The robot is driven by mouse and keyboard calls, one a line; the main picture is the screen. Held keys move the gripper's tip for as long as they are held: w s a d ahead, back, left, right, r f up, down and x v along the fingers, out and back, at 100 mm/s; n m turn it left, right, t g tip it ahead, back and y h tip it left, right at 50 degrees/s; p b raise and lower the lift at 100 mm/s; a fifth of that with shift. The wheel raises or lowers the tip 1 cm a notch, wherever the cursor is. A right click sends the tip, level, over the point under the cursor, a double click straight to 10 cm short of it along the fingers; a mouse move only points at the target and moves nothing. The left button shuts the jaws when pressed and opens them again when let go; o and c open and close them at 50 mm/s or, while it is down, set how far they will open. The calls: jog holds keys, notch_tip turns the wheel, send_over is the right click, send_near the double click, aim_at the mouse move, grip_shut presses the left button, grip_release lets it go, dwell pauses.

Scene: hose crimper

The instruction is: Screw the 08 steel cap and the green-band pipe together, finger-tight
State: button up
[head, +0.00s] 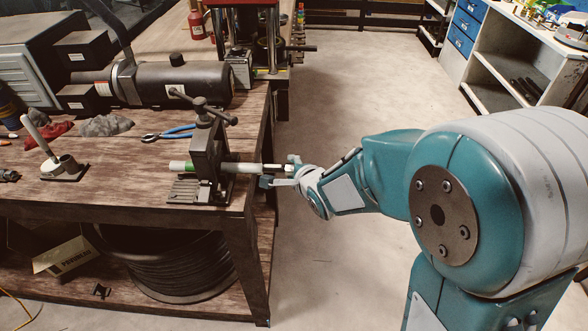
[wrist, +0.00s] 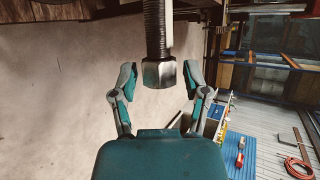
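The green-band pipe (head: 240,168) lies level through the dark bench vise (head: 207,150), with its green band left of the jaws. Its right end sticks out past the bench edge. A steel hex cap (wrist: 159,73) sits at the end of a dark threaded length in the wrist view, in line with it; I cannot tell how far it is screwed on. No 08 mark is readable. My gripper (head: 291,173) is at the pipe's right end. In the wrist view its fingers (wrist: 160,78) stand on both sides of the cap, with small gaps showing.
Blue-handled pliers (head: 170,132), a grey lump (head: 107,125) and a small stand with a white rod (head: 62,166) lie on the bench left of the vise. A black cylindrical machine (head: 180,82) stands behind. The floor right of the bench is clear around my arm.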

jog(key=shift+s, duration=0.1)
dwell(0.3)
jog(key=v, duration=0.7)
jog(key=shift+s, duration=0.1)
